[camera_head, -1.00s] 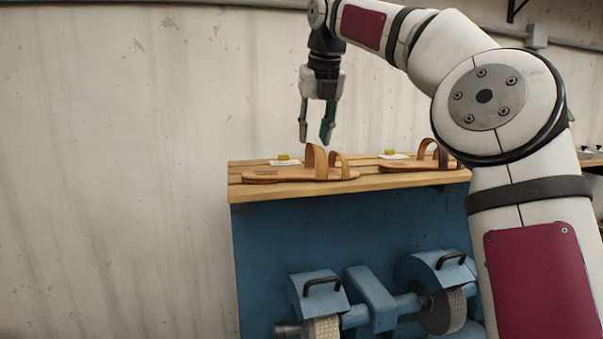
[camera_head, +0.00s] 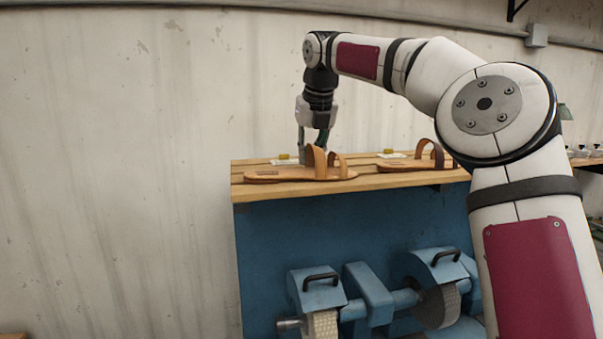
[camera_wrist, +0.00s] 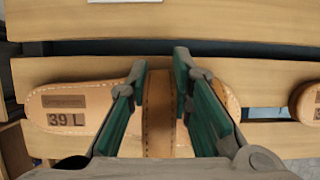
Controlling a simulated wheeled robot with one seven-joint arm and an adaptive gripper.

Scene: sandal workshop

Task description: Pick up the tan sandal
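A tan sandal (camera_head: 290,175) lies flat on the left part of the slatted wooden bench top. It has two upright strap loops. In the wrist view the same sandal (camera_wrist: 88,95) runs left to right, with a label reading 39 L near its left end. My gripper (camera_wrist: 160,68) is over it, with one green-padded finger on each side of a strap (camera_wrist: 158,118).
A second sandal (camera_head: 412,163) with a darker strap lies to the right on the bench top (camera_head: 365,184); its end (camera_wrist: 308,102) shows in the wrist view. Pale cards (camera_head: 285,162) lie along the back. Blue grinding machinery (camera_head: 370,295) sits below. The wall stands behind.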

